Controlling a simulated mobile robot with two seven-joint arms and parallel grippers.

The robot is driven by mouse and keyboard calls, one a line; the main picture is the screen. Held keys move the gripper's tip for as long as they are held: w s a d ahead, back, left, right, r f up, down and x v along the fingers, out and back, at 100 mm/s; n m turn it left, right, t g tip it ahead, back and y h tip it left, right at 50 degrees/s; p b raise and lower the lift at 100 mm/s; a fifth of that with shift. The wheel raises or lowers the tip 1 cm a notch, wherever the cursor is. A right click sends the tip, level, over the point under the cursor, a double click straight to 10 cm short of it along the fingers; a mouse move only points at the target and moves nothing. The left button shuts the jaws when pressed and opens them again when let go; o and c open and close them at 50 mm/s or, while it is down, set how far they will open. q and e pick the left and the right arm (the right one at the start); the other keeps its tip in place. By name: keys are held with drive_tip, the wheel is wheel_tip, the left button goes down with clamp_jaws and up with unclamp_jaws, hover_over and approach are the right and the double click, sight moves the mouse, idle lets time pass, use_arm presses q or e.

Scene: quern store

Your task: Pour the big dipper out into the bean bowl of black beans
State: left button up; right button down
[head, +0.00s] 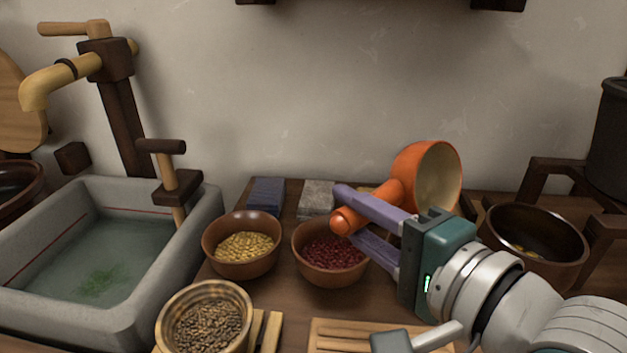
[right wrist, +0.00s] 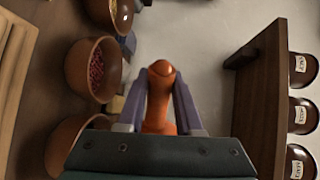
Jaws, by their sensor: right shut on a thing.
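My right gripper (head: 352,215) is shut on the handle of the orange dipper (head: 411,167), raised over the counter behind the bowls. The dipper's cup is tipped on its side, its pale mouth facing right; no contents show in the visible part. In the right wrist view the orange handle (right wrist: 160,95) sits between the purple fingers. A dark brown bowl (head: 575,262) stands to the right below the cup, with a little yellowish stuff at its bottom. A light brown bowl (head: 165,345) of dark speckled beans stands at front left. I cannot tell which bowl is the black bean one.
A bowl of yellow beans (head: 215,262) and a bowl of red beans (head: 318,279) stand mid-counter. Folded cloths (head: 266,194) lie behind them. A stone sink (head: 130,318) with a tap is at left. A slatted board (head: 335,340) lies in front. A wooden rack (head: 570,165) stands at right.

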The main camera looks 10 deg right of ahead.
drive_tip(key=shift+t+b, duration=0.3)
drive_tip(key=shift+b, duration=0.2)
drive_tip(key=shift+s+d+r+t+y+b, duration=0.2)
drive_tip(key=shift+t+y+b, duration=0.4)
drive_tip(key=shift+b, duration=0.85)
drive_tip(key=shift+s+t+b, duration=0.1)
drive_tip(key=shift+t+b, duration=0.4)
drive_tip(key=shift+b, duration=0.25)
drive_tip(key=shift+s+r+t+b, duration=0.15)
drive_tip(key=shift+t+b, duration=0.25)
drive_tip(key=shift+b, duration=0.65)
drive_tip(key=shift+s+d+r+t+y+b, duration=0.15)
drive_tip(key=shift+t+y+b, duration=0.5)
drive_tip(key=shift+b, duration=0.9)
drive_tip(key=shift+s+t+b, duration=0.15)
drive_tip(key=shift+t+b, duration=0.2)
drive_tip(key=shift+b, duration=0.3)
drive_tip(key=shift+r+b, duration=0.15)
drive_tip(key=shift+b, duration=0.2)
